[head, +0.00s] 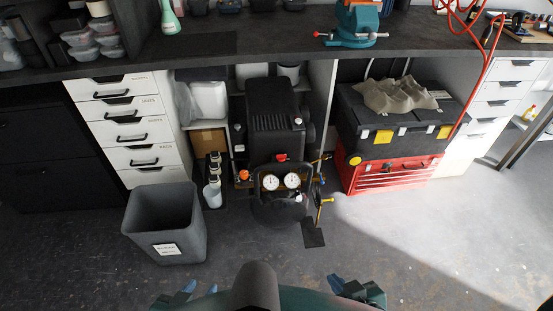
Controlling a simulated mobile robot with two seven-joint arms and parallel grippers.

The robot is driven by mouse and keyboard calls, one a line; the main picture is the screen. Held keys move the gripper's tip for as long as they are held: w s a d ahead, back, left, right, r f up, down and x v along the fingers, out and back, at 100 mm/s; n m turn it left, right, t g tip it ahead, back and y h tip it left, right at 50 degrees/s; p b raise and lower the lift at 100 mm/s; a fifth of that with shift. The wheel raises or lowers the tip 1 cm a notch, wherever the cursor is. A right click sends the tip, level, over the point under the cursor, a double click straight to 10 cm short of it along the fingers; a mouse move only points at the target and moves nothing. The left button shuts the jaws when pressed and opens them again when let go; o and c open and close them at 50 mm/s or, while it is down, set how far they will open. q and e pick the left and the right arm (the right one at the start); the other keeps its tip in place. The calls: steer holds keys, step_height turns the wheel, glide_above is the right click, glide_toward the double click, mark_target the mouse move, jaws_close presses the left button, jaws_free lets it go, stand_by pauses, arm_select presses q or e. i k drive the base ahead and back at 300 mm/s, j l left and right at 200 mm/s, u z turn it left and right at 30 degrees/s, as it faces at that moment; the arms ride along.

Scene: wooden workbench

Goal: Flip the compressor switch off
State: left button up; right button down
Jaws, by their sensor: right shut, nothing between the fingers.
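The compressor (272,125) is a black machine under the bench, in the open bay between the white drawers and the toolboxes. Two round gauges (281,182) face me at its front. A red knob-like part (282,157), perhaps the switch, sits just above the gauges; whether it is on or off is too small to tell. An orange knob (244,174) is to its left. My left gripper (187,293) and right gripper (354,290) are low at the bottom edge, well apart from the compressor. The right one is shut and empty; the left one's fingers are unclear.
A grey bin (165,225) stands on the floor left of the compressor. A red toolbox (393,174) with a black case on it stands to the right. The bench top (270,40) overhangs the compressor. The floor in front is mostly clear.

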mark_target(281, 158)
steer(key=i+j+z, duration=0.1)
steer(key=j, duration=0.4)
steer(key=i+j, duration=0.15)
steer(key=j, duration=0.3)
steer(key=i+j, duration=0.1)
steer(key=i, duration=0.4)
steer(key=i+j, duration=0.1)
steer(key=i, duration=0.4)
steer(key=z, duration=0.05)
